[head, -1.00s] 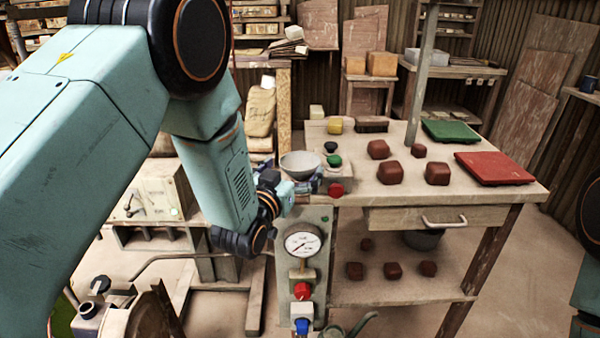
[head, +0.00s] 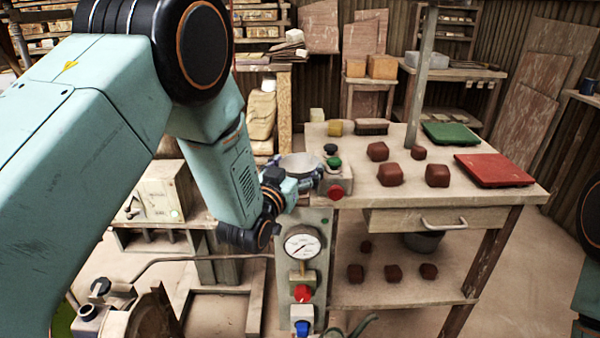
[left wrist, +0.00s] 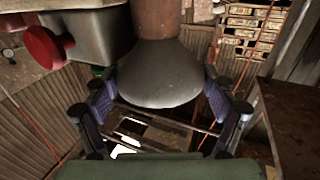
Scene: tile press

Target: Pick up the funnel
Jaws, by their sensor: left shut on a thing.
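The funnel (head: 299,164) is a grey, wide-mouthed metal piece at the left end of the workbench, beside the control box. In the left wrist view the funnel (left wrist: 160,78) shows as a grey cone joined to a brownish tube. My left gripper (head: 297,183) is at the funnel, with one finger on each side. In the left wrist view my left gripper (left wrist: 160,100) is shut on the flared part of the funnel. I cannot tell whether the funnel is off its support. My right gripper is out of view.
A control box (head: 333,178) with a red button and green and black knobs stands right beside the funnel. A pressure gauge (head: 303,243) is on the panel below. Several brown blocks, a green tray (head: 451,133) and a red tray (head: 495,169) lie on the bench.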

